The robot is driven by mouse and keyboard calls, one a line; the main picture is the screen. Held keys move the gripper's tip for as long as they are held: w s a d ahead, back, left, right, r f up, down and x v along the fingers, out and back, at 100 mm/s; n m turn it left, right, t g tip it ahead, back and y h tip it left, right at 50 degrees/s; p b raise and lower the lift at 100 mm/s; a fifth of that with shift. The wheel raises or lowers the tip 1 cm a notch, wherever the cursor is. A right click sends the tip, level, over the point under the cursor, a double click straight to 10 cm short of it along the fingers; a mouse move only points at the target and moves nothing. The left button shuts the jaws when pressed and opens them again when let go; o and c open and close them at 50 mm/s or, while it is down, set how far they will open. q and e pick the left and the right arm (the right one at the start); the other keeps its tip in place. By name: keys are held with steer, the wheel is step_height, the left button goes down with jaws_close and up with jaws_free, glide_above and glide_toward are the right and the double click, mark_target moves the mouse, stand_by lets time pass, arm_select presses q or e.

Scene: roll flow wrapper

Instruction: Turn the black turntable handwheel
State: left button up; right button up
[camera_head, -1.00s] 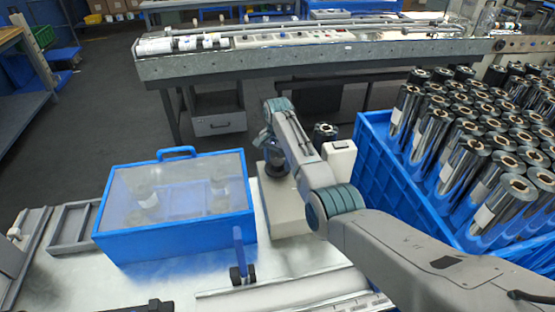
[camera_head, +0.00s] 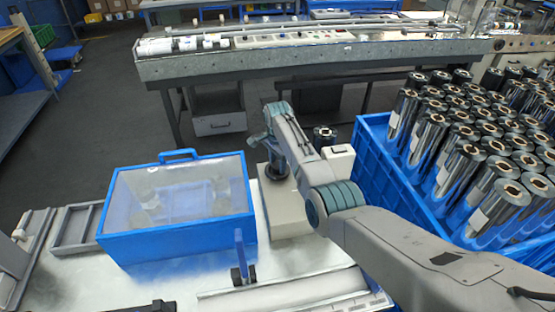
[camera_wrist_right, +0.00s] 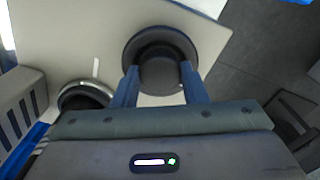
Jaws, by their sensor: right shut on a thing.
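The black turntable handwheel (camera_wrist_right: 160,36) shows in the right wrist view as a round dark disc with a raised hub (camera_wrist_right: 161,74). It stands on a pale cream machine body (camera_wrist_right: 75,35), and in the head view its dark base (camera_head: 276,172) shows below my wrist. My right gripper (camera_wrist_right: 160,84) has its two blue fingers on either side of the hub and is shut on it. In the head view my right gripper (camera_head: 268,150) is partly hidden by my own arm. My left gripper is not clearly in view.
A dark roll (camera_head: 325,132) stands behind the machine body. A blue box with a clear lid (camera_head: 178,242) lies left of it. A blue crate (camera_head: 395,175) full of shiny rolls stands on the right. A long grey machine bench (camera_head: 330,60) runs behind.

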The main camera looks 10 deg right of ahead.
mark_target(277, 165)
steer(key=m+p, duration=0.1)
steer(key=m, duration=0.2)
steer(key=shift+w+r, duration=0.1)
steer(key=shift+r, duration=0.05)
steer(key=shift+m+p, duration=0.3)
steer(key=shift+m, duration=1.2)
steer(key=o, duration=1)
step_height(277, 165, up, 11)
steer(key=shift+f+b, duration=0.15)
steer(key=shift+b, duration=0.65)
